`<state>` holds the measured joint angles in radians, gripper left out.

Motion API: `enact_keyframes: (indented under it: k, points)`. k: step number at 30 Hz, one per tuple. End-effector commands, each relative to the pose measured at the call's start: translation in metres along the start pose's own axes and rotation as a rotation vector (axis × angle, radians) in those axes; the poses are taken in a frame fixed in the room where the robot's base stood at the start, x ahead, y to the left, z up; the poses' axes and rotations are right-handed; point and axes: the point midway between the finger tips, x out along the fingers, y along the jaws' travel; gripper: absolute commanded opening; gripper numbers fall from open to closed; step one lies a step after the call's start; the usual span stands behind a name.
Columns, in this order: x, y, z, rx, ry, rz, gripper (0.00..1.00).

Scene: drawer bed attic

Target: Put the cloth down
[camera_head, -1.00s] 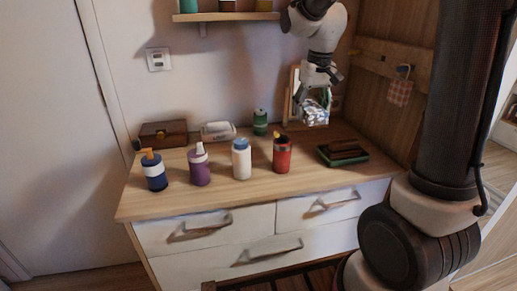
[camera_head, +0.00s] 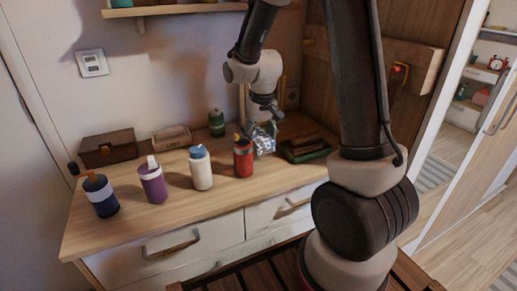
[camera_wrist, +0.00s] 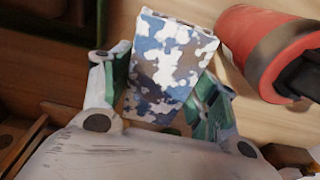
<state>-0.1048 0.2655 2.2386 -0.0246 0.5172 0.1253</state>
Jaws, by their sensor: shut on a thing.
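The cloth (camera_head: 264,142) is a small blue, grey and white patterned piece. My gripper (camera_head: 265,113) is shut on it, and the cloth hangs below the fingers, low over the back part of the wooden dresser top (camera_head: 190,203). In the wrist view the cloth (camera_wrist: 168,55) sits between the two green-padded fingers of the gripper (camera_wrist: 162,88). I cannot tell whether its lower edge touches the wood.
A white bottle (camera_head: 201,170), a purple bottle (camera_head: 153,184) and a blue bottle (camera_head: 101,197) stand in a row to the left. A green canister (camera_head: 216,123) and brown box (camera_head: 108,148) are behind. The front strip is clear.

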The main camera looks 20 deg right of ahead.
Motion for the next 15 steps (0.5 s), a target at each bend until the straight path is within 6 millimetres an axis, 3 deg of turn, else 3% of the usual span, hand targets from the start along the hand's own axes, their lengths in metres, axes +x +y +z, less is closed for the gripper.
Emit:
enact_keyframes:
  k: [9,15]
  points:
    - [0.04,0.0,0.005,0.0,-0.002,0.0,0.32]
    - [0.042,0.0,0.005,0.0,0.001,0.0,0.32]
